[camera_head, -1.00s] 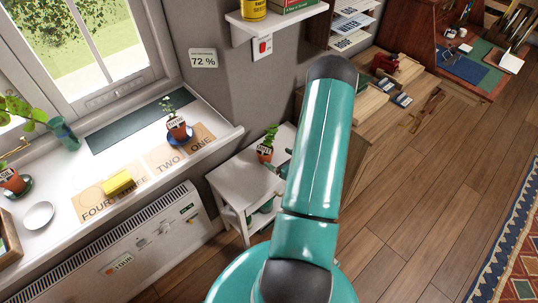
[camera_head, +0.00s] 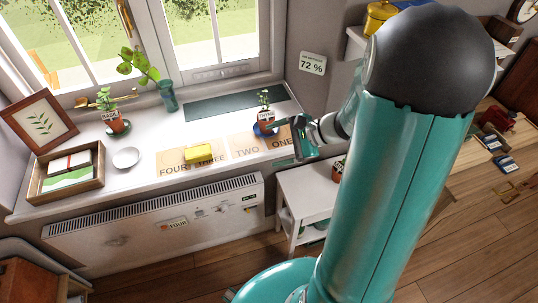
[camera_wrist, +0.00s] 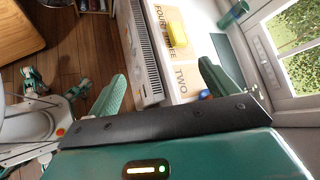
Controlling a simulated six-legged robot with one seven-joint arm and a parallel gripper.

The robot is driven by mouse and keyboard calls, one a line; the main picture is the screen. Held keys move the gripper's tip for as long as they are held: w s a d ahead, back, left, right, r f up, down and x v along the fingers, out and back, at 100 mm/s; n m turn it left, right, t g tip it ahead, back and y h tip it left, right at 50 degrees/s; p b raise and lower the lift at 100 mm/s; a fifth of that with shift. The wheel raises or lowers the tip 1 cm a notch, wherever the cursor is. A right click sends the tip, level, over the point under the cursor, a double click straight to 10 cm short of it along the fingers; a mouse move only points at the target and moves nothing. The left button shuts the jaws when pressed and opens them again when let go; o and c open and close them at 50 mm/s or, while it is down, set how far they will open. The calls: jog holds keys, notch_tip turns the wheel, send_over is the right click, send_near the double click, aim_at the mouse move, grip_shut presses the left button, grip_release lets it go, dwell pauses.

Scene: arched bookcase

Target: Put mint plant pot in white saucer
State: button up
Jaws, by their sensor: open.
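The white saucer (camera_head: 126,157) lies empty on the windowsill, left of a yellow block. Three labelled plant pots show in the head view: one pot (camera_head: 116,124) at the left of the sill, one pot (camera_head: 266,115) on a blue saucer at the right, and one pot (camera_head: 338,169) on the white side table, partly hidden by my arm. The labels are too small to tell surely which is mint. My gripper (camera_head: 284,138) is open and empty, close beside the right sill pot; contact cannot be told. Its spread fingers also show in the wrist view (camera_wrist: 160,70).
The yellow block (camera_head: 199,153) lies on number-marked panels along the sill. A picture frame (camera_head: 38,122), a wooden tray (camera_head: 40,192) and a teal vase (camera_head: 167,96) stand on the sill. A radiator (camera_head: 155,222) is below. The white side table (camera_head: 305,195) is right of it.

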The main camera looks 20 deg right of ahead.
jog(key=s+a+r+n+g+h, duration=0.1)
jog(key=s+a+r+n+h, duration=0.7)
jog(key=s+r+n, duration=0.6)
jog(key=a+r+n, duration=0.1)
jog(key=a+n, duration=0.1)
jog(key=shift+s+n+g, duration=0.2)
jog(key=shift+n+g, duration=0.2)
jog(key=shift+o, duration=0.4)
jog(key=shift+s+d+r+n+t+h, duration=0.2)
jog(key=shift+s+r+n+t+h, duration=0.1)
jog(key=shift+r+n+h, duration=0.15)
jog(key=shift+w, duration=0.1)
jog(key=shift+a, duration=0.15)
